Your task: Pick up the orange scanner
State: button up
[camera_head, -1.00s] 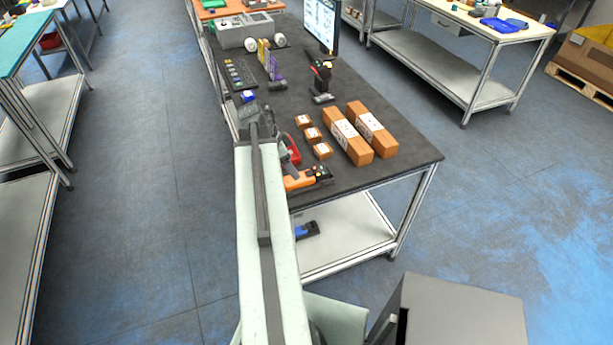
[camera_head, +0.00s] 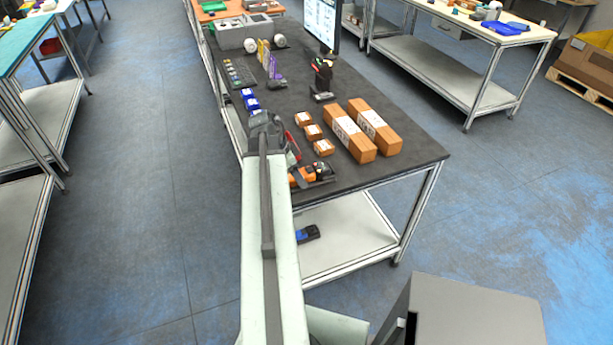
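The orange scanner (camera_head: 307,174) lies near the front left edge of the dark table, its left part partly hidden by my arm. My arm reaches forward from the bottom of the picture to a dark grey wrist at the table's left edge. My gripper (camera_head: 300,172) is small in view and partly covered by the wrist. Grey and red parts show just behind and over the scanner. I cannot tell whether the fingers touch it or how far apart they are.
Several small brown boxes (camera_head: 313,131) and two long ones (camera_head: 375,128) stand right of the scanner. A dark stand (camera_head: 322,80) and a monitor (camera_head: 321,22) are farther back. A blue item (camera_head: 307,234) lies on the lower shelf (camera_head: 345,245). The table's front right corner is clear.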

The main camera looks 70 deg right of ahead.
grip_shut()
jog(key=shift+r, duration=0.15)
